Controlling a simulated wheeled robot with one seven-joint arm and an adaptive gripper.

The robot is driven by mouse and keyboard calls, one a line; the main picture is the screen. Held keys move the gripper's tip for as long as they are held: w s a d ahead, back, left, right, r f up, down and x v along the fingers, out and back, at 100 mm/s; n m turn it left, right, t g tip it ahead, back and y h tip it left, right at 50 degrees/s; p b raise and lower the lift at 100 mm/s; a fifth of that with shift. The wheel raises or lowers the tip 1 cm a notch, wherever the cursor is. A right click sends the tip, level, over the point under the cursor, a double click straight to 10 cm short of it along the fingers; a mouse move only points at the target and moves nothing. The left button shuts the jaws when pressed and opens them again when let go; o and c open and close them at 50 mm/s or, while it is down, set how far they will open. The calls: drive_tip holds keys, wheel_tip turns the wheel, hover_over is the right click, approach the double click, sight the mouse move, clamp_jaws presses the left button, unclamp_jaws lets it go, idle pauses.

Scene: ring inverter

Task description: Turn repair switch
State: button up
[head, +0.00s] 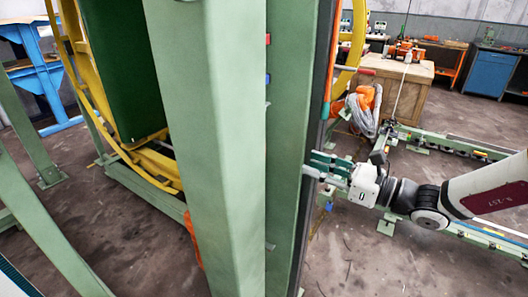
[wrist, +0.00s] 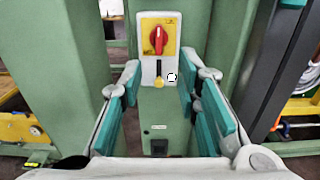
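A red rotary switch (wrist: 158,39) on a yellow plate is mounted on a grey-white panel on a green post, at the upper middle of the wrist view. Its handle stands about upright. My gripper (wrist: 164,82) is open and empty. Its teal-padded fingers are spread left and right, below and in front of the red switch, apparently not touching it. In the head view my gripper (head: 325,166) is beside the right green column; the switch is hidden there.
Large green columns (head: 205,150) fill the middle of the head view. A yellow ring frame (head: 85,85) stands at the left. A wooden crate (head: 395,88) and a blue cabinet (head: 488,72) stand behind my arm. A green floor rail (head: 450,147) runs at the right.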

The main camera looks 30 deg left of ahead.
drive_tip(key=w+a, duration=0.1)
drive_tip(key=a, duration=1.2)
drive_tip(key=shift+a, duration=0.3)
clamp_jaws()
